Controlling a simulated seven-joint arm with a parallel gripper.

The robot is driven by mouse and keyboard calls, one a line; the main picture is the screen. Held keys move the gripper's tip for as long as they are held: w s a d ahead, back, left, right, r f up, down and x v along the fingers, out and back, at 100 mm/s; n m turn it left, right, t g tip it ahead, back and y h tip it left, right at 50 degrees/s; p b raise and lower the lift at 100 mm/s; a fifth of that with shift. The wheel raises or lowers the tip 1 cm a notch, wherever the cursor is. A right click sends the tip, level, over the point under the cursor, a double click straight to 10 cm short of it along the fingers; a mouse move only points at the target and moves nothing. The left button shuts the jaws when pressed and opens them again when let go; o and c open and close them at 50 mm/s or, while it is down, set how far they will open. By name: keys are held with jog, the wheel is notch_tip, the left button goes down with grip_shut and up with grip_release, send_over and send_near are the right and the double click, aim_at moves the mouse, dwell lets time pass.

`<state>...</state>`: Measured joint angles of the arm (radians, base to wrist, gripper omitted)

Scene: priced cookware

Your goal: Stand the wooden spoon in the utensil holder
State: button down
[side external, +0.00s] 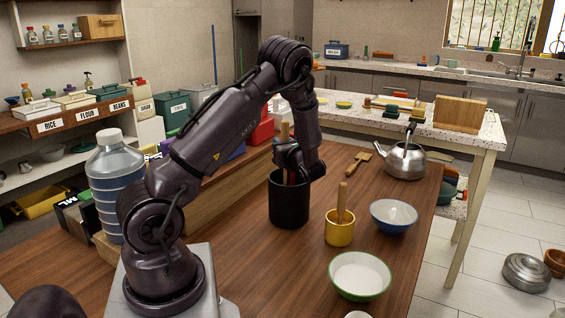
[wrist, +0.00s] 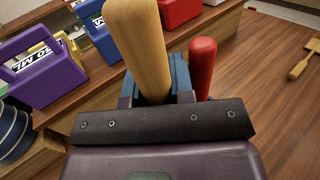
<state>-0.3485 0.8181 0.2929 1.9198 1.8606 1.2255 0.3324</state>
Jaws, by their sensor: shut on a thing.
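The wooden spoon shows as a thick tan handle (wrist: 140,45) rising from between my fingers in the wrist view; its lower part is hidden. My gripper (side external: 290,176) is shut on this handle, low over the mouth of the utensil holder. The handle's top also shows above my wrist in the side view (side external: 285,131). The utensil holder (side external: 288,208) is a tall black cylinder standing upright on the brown table. A red-handled utensil (wrist: 202,66) is close beside my fingers. I cannot tell how deep the spoon reaches inside the holder.
A yellow cup (side external: 339,234) with a wooden-handled tool, a blue bowl (side external: 393,217) and a green-rimmed bowl (side external: 360,276) stand right of the holder. A wooden spatula (side external: 358,161) and a kettle (side external: 405,165) are behind. A water jug (side external: 112,190) is left.

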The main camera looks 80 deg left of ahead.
jog(key=shift+f, duration=2.4)
jog(key=c, duration=1.3)
grip_release()
jog(key=shift+f, duration=0.1)
jog(key=shift+o, duration=0.2)
